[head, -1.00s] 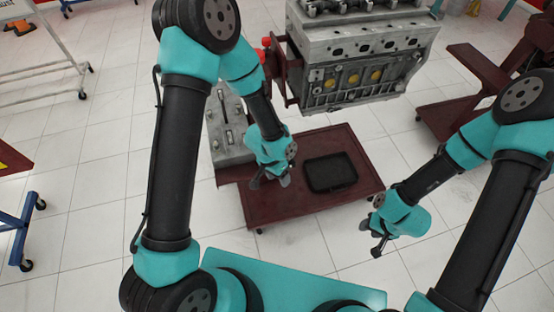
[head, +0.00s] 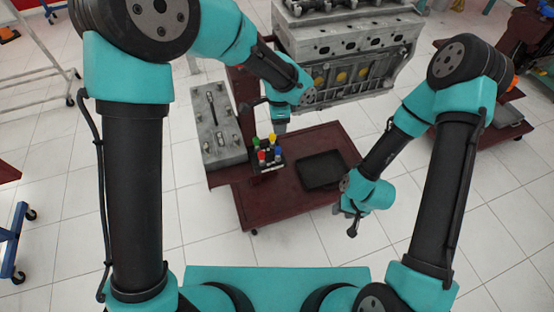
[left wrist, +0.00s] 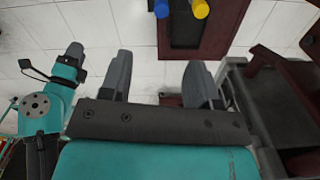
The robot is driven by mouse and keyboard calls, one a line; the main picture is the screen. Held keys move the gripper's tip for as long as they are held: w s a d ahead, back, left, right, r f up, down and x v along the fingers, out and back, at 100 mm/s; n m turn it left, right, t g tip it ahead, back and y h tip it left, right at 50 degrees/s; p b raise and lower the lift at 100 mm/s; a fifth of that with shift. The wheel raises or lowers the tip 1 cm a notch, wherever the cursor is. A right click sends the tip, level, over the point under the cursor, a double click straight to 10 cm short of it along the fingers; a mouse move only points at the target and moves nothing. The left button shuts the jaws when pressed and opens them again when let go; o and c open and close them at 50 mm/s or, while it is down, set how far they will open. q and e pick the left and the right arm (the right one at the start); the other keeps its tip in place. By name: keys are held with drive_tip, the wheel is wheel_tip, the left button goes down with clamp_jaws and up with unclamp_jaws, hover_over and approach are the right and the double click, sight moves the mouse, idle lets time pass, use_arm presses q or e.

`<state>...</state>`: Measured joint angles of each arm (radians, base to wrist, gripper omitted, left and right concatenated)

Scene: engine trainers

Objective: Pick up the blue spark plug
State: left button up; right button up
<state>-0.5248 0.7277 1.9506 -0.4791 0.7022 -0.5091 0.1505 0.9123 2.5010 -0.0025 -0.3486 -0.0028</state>
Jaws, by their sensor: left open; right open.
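The blue spark plug (head: 278,154) stands in a small dark holder (head: 268,167) with red, green and yellow plugs on the maroon cart. In the left wrist view, the end of the blue plug (left wrist: 200,8) shows at the top edge, next to a yellow one (left wrist: 161,8). My left gripper (head: 280,128) is open and empty, just behind the holder in the head view. In the left wrist view its two fingers (left wrist: 159,80) stand apart, with the plugs beyond them. My right gripper (head: 346,219) is open and empty near the cart's front right corner.
A black tray (head: 320,171) lies on the cart (head: 290,208) right of the holder. A grey metal block (head: 222,135) is left of it. A large engine (head: 345,55) on a stand rises behind the cart, close to my left wrist.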

sight(278, 148)
use_arm(q)
wheel_tip(278, 148, down, 12)
drive_tip(key=shift+r, duration=0.1)
idle(0.4)
drive_tip(key=shift+w+f, duration=0.15)
drive_tip(key=shift+f, duration=2.5)
drive_tip(key=c, duration=1)
drive_tip(key=shift+r, duration=0.1)
